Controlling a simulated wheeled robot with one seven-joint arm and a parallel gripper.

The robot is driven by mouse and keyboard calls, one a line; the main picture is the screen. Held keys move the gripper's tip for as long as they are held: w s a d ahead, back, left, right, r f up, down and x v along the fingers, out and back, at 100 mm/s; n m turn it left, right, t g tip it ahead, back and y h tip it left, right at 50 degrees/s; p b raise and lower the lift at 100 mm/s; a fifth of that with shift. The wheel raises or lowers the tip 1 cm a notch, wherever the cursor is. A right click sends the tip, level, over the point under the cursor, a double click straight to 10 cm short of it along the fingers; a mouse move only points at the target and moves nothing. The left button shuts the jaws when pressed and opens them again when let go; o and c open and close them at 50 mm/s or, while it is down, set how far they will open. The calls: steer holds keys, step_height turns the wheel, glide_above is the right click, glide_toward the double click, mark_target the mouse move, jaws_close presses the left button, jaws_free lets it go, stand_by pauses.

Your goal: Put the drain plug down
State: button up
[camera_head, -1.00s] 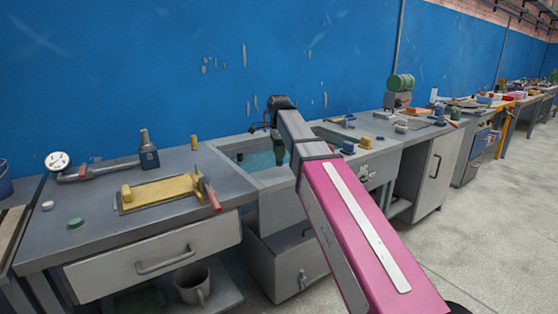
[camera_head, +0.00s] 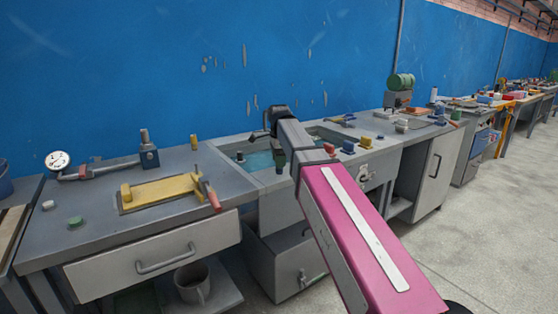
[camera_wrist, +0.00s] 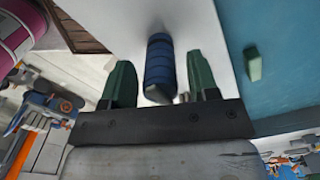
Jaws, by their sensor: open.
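My gripper (camera_wrist: 160,82) is open in the wrist view, with green fingers spread apart. A blue ribbed cylinder with a grey end (camera_wrist: 160,62) shows between the fingers, with gaps on both sides; it may be the drain plug, but I cannot tell for sure. Whether it touches the pale surface behind it is unclear. In the head view my gripper (camera_head: 267,146) hangs over the sink (camera_head: 240,172), which holds teal water. My arm hides part of the sink there, and no blue cylinder can be made out at the gripper.
A small green block (camera_wrist: 252,63) lies against the teal area in the wrist view. The left bench carries a yellow mould (camera_head: 160,193), a pipe with a gauge (camera_head: 58,160) and a green cap (camera_head: 75,222).

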steer(key=shift+r, duration=0.1)
step_height(320, 180, up, 11)
steer(key=shift+r, duration=0.55)
